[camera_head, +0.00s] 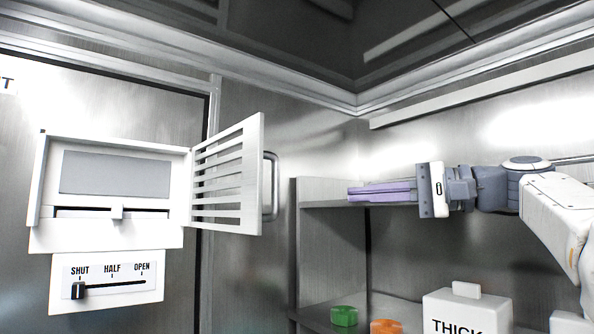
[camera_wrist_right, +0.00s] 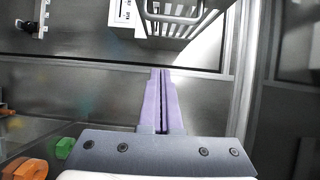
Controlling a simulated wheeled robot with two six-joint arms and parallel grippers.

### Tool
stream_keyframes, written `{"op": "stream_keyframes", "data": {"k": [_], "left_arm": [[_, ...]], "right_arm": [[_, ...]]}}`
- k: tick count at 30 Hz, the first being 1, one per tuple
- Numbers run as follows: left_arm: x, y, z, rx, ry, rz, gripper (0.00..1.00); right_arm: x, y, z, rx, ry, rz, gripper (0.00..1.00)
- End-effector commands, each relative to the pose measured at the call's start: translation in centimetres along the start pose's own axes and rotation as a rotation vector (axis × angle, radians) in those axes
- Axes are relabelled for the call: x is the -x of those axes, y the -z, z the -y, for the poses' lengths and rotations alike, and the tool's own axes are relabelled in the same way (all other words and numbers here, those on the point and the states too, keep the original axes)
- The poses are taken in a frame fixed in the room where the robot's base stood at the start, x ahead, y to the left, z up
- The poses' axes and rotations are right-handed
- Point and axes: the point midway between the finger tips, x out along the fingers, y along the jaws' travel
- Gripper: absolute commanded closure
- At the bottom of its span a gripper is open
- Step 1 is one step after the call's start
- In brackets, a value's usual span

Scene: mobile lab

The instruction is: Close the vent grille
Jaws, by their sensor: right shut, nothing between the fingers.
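The white vent grille (camera_head: 229,175) is a slatted door standing open, swung out to the right of the white vent box (camera_head: 38,185) on the wall. A grey bar handle (camera_head: 271,185) is on its right-hand face. In the right wrist view the grille (camera_wrist_right: 192,30) and its handle (camera_wrist_right: 176,18) show at the top, beyond my fingertips. My right gripper (camera_head: 350,192) is shut and empty, its purple fingers pointing left, to the right of the grille and apart from it in the picture. It also shows in the right wrist view (camera_wrist_right: 160,72). My left gripper is not in view.
Below the vent, a slider plate (camera_head: 107,291) marked SHUT, HALF, OPEN has its black knob (camera_head: 78,291) at SHUT. A metal shelf (camera_head: 330,245) stands right of the grille, holding a green piece (camera_head: 344,316), an orange piece (camera_head: 386,327) and a white box (camera_head: 467,308).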

Motion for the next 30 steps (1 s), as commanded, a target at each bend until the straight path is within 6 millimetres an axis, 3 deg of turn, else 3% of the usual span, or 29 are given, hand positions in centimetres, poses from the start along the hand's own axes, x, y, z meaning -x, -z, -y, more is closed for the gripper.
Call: {"op": "stream_keyframes", "data": {"k": [5, 18, 24, 30], "left_arm": [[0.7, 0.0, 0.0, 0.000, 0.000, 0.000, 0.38], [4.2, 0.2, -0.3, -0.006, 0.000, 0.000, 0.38], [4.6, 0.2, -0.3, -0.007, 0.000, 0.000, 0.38], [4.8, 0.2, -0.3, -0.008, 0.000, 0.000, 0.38]], "right_arm": [[-0.5, -0.1, 1.4, 0.012, 0.023, 0.006, 1.00], [-9.6, -0.3, 1.7, 0.011, 0.020, 0.009, 1.00], [-10.1, -2.8, 1.5, 0.013, 0.020, 0.004, 1.00], [-10.4, -3.9, 1.3, 0.014, 0.020, 0.003, 1.00]]}}
